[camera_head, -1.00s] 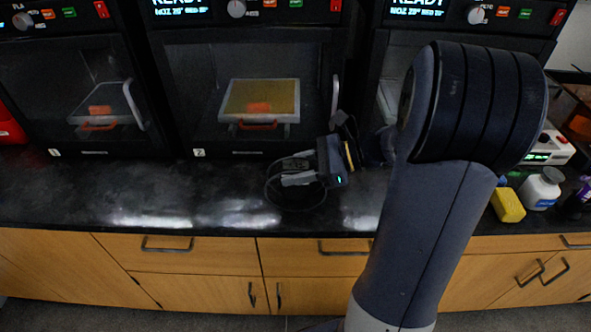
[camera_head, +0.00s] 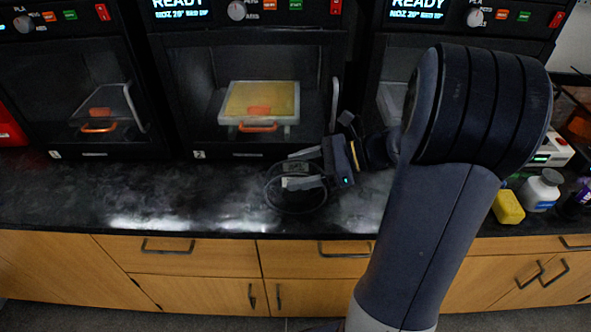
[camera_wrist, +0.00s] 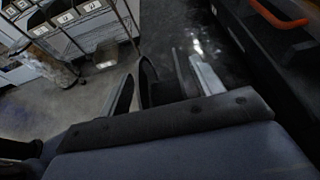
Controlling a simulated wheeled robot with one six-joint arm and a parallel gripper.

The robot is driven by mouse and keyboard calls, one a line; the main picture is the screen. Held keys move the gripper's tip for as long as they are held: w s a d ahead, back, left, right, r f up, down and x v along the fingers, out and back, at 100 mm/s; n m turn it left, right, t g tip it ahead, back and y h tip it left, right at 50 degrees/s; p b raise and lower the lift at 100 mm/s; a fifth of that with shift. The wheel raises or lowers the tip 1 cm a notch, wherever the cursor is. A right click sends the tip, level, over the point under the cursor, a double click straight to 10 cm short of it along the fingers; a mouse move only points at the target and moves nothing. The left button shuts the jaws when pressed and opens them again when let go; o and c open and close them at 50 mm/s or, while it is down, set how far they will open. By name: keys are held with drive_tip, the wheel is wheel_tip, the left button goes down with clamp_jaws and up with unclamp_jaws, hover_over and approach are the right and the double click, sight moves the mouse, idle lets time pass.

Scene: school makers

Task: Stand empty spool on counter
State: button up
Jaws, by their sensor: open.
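The empty spool, a black ring-like rim (camera_head: 297,212), is on the dark counter (camera_head: 190,190) in front of the middle printer. It appears to stand on its edge, though dark on dark makes its exact tilt hard to tell. My gripper (camera_head: 294,168) comes in from the right at the spool's upper part. Its two pale fingers are spread apart, with part of the spool between them. In the wrist view my gripper (camera_wrist: 163,88) also shows its fingers apart, with a dark shape between them that looks like the spool.
Black printers, including the middle one (camera_head: 250,150), line the back of the counter. A yellow block (camera_head: 508,207) and a white bottle (camera_head: 541,190) stand at the right. The counter left of the spool is clear. Wooden drawers (camera_head: 180,255) lie below its front edge.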

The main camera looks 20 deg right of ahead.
drive_tip(key=p+v, duration=0.1)
drive_tip(key=v, duration=1)
drive_tip(key=shift+a, duration=0.1)
idle(1.0)
